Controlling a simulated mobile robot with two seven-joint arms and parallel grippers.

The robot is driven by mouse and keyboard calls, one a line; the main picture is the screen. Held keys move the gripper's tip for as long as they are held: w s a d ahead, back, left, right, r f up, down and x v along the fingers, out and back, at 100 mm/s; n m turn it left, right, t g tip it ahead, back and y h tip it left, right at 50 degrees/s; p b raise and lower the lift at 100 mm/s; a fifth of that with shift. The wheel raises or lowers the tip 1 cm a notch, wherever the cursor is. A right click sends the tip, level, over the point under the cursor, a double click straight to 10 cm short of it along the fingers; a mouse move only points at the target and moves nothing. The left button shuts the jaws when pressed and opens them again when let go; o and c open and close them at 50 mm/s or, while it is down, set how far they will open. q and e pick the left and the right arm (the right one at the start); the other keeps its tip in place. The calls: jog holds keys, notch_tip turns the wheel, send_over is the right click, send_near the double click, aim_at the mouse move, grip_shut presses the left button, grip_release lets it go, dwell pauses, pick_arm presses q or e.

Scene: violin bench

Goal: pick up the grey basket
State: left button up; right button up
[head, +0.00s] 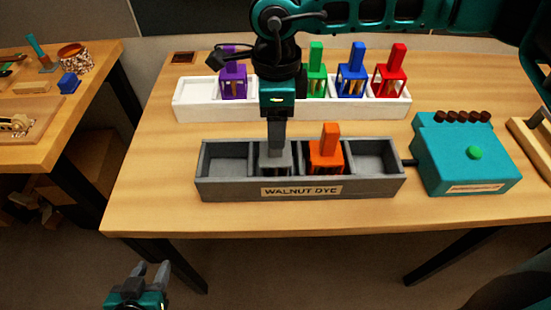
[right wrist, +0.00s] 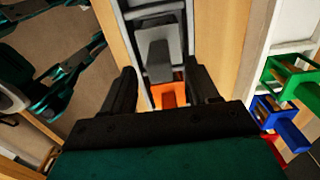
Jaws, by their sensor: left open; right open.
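The grey basket (head: 275,158) stands upright in the second compartment from the left of the dark grey trough (head: 222,188) labelled "WALNUT DYE". Its grey handle points up. My right gripper (head: 278,118) is above this basket, in line with the handle. In the right wrist view my right gripper (right wrist: 160,67) is open, and the grey basket (right wrist: 154,48) shows between and beyond its fingers. I cannot tell how close the fingers are to the handle. My left gripper (head: 150,270) is open and empty, low in front of the table at the left.
An orange basket (head: 326,155) sits in the compartment right of the grey one. Behind, a white trough (head: 195,92) holds purple, green, blue and red baskets. A teal box (head: 465,160) stands to the right. The table's front left is clear.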

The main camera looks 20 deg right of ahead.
jog(key=shift+f, duration=0.95)
grip_shut()
jog(key=shift+r, duration=0.1)
